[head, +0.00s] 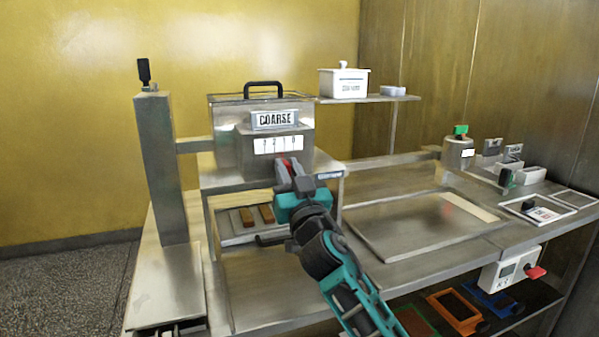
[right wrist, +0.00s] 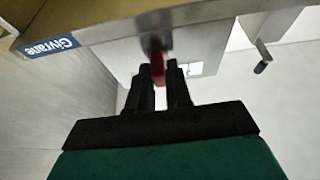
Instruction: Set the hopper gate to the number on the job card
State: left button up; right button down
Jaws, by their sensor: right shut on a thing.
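The steel hopper (head: 226,140) stands on the bench left of centre, with a black lid handle and a plate reading COARSE (head: 275,119). Below that plate is a white number scale (head: 278,144) that seems to read 3, 2, 1, 0. A red gate tab (head: 287,162) shows under the scale. My right gripper (head: 284,172) is shut on this red tab, which also shows between the fingers in the right wrist view (right wrist: 157,68). The gate's exact setting is hard to tell. A small printed card (head: 541,214) lies at the far right; its text is unreadable. My left gripper is out of view.
Brown bars (head: 247,217) lie on a rack below the hopper. A flat steel tray (head: 420,226) is to the right. A white lidded tub (head: 343,84) stands on the back shelf. A white box with a red knob (head: 535,272) hangs at the front right.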

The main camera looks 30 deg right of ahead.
jog(key=shift+w+a, duration=0.2)
jog(key=shift+a, duration=0.6)
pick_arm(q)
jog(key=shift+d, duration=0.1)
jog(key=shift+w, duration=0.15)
pick_arm(e)
jog(key=c, duration=1.1)
grip_release()
pick_arm(q)
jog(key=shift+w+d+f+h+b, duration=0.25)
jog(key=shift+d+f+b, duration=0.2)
jog(key=shift+b, duration=0.7)
pick_arm(e)
jog(key=v, duration=1.3)
jog(key=shift+r, duration=0.1)
